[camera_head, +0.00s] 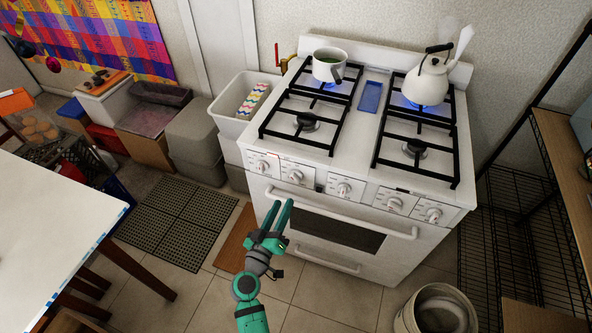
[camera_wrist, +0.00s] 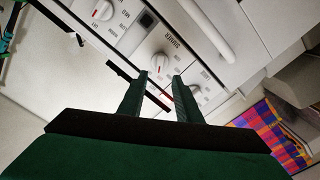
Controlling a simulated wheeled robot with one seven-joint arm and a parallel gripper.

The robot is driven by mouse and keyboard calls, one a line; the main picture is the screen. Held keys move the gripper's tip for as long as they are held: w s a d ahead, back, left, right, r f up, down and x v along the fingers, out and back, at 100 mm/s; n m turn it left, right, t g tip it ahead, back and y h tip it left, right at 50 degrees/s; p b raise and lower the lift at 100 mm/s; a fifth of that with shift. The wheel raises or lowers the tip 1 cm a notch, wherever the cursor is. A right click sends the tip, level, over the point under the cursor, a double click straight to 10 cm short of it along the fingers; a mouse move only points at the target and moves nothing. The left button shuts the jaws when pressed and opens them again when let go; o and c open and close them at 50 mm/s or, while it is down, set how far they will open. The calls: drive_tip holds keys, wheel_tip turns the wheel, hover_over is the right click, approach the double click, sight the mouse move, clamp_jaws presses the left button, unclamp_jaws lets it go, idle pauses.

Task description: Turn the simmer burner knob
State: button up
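A white range stands at the centre-right of the head view, with a row of several white knobs on its front panel. The second knob from the left (camera_head: 295,175) appears in the wrist view as the round knob (camera_wrist: 162,66) beside lettering that seems to read "SIMMER"; a red mark is on it. My gripper (camera_head: 283,204) is in front of and below the left knobs. In the wrist view my gripper (camera_wrist: 160,77) is open and empty, its fingers apart, with the knob showing just beyond and between the tips. No contact is visible.
The oven handle (camera_head: 340,214) runs below the knobs, close to my gripper. A pot (camera_head: 328,67) and a steaming kettle (camera_head: 428,80) sit over lit rear burners. A white table (camera_head: 50,210) is at left, wire shelving at right, and a bucket (camera_head: 440,310) on the floor.

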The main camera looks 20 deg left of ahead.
sight(294, 181)
drive_tip(key=w, duration=1)
drive_tip(key=shift+d, duration=0.2)
clamp_jaws()
